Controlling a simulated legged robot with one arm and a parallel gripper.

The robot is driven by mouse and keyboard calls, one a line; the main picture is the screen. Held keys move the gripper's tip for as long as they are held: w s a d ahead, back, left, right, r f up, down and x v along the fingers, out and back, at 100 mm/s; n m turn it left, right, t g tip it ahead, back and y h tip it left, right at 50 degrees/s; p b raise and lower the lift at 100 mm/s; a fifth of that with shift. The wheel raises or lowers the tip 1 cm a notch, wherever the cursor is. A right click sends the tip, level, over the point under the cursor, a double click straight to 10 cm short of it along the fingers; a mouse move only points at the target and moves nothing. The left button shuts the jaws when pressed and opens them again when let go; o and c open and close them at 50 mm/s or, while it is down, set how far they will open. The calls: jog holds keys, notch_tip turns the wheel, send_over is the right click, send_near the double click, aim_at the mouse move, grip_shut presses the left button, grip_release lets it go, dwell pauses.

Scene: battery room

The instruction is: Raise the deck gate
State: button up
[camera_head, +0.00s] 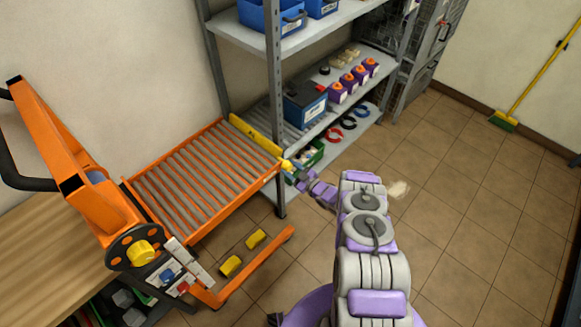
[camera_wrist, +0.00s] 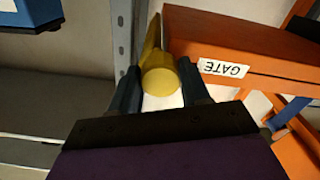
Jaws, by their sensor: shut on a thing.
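The deck gate (camera_head: 255,135) is a yellow bar across the shelf-side end of the orange roller deck (camera_head: 205,180). A yellow knob is at the gate's near right end. My gripper (camera_head: 291,168) reaches it from the right, beside the deck corner. In the wrist view my gripper (camera_wrist: 162,88) has its two dark fingers on either side of the round yellow knob (camera_wrist: 159,80) and is shut on it. Part of the yellow bar (camera_wrist: 151,42) shows behind the knob. A white "GATE" label (camera_wrist: 223,69) is on the orange frame to the right.
A grey metal shelf (camera_head: 276,90) stands directly behind the gate end, holding a blue battery (camera_head: 304,107) and purple containers. The orange lift's handwheel (camera_head: 140,252) is at the lower left. A broom (camera_head: 503,121) leans at the right.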

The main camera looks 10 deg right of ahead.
jog(key=n, duration=0.5)
jog(key=shift+d+f, duration=0.1)
dwell(0.5)
jog(key=o, duration=1.1)
jog(key=shift+c, duration=0.2)
jog(key=v, duration=1.7)
jog(key=shift+p, duration=0.35)
jog(key=shift+d, duration=0.1)
